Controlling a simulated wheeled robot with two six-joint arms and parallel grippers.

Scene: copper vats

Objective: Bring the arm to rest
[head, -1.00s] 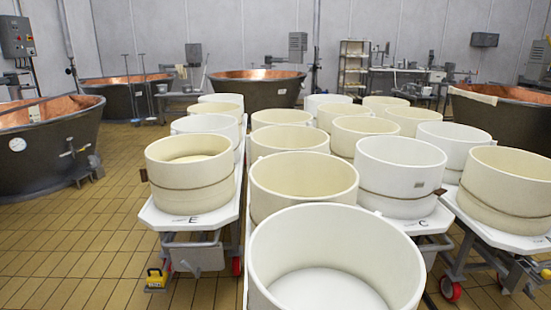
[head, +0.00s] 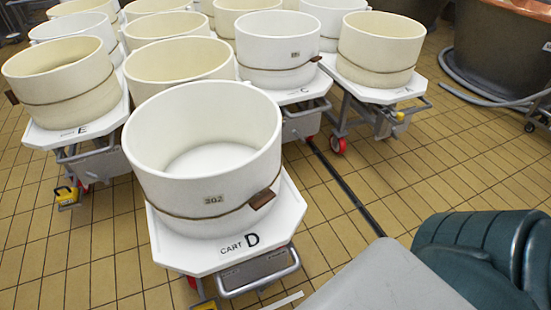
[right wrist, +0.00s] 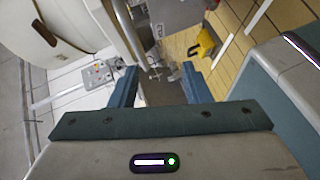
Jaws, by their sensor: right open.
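My right gripper (right wrist: 160,86) shows in the right wrist view with its two teal fingers apart and nothing between them. Beyond the fingers are metal cart parts and tan floor. Part of my teal arm (head: 480,250) shows at the lower right of the head view, but no gripper shows there. My left gripper is in neither current view.
A white mould (head: 205,150) stands on cart D (head: 270,235) in front of me. Cart E (head: 60,138), cart C (head: 310,92) and several other moulds stand behind it. A dark vat (head: 500,60) is at upper right. Tiled floor (head: 410,170) is clear on the right.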

